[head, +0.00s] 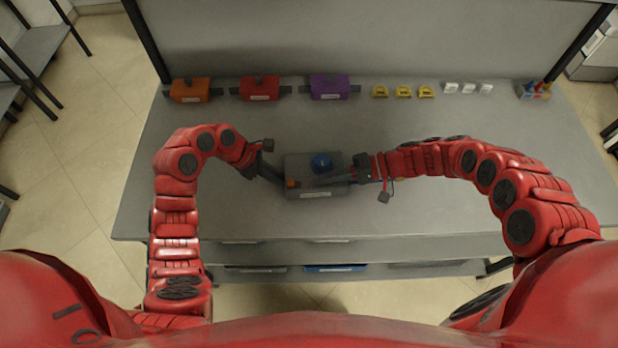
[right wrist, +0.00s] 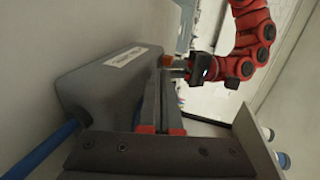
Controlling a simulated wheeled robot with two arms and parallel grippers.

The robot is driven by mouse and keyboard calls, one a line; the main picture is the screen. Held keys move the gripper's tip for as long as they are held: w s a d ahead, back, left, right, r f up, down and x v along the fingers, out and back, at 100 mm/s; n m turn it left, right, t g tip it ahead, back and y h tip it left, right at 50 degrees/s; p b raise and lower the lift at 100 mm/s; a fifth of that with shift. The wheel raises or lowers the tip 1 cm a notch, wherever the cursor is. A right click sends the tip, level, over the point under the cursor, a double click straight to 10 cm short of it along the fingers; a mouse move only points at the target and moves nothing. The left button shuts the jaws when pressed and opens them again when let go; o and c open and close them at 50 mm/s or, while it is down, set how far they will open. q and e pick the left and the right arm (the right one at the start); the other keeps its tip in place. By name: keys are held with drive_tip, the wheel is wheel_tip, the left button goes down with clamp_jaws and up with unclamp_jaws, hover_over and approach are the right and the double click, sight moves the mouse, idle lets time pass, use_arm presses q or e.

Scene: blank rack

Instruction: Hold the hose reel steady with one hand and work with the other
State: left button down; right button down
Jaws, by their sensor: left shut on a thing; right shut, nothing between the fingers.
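The hose reel (head: 315,194) is a grey box with a white label, lying near the middle of the grey table. A blue round part (head: 321,162) sits on its top, and a small orange part (head: 291,183) shows at its left. My left gripper (head: 280,181) is shut on the reel's left end; its fingers partly hide the grip. My right gripper (head: 347,180) is shut and empty, its fingers over the reel's right part. In the right wrist view, the closed red-tipped fingers (right wrist: 160,130) are beside the grey box (right wrist: 110,85). Whether they touch it is unclear.
Along the back stand an orange box (head: 190,90), a red box (head: 259,88) and a purple box (head: 329,87). Several yellow pieces (head: 403,91), white pieces (head: 467,88) and a multicoloured block (head: 535,90) are to their right. The table between them and the reel is clear.

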drive_tip(key=v, duration=0.9)
drive_tip(key=shift+d+r, duration=0.1)
use_arm(q)
drive_tip(key=c, duration=0.8)
unclamp_jaws()
drive_tip(key=shift+c, duration=0.2)
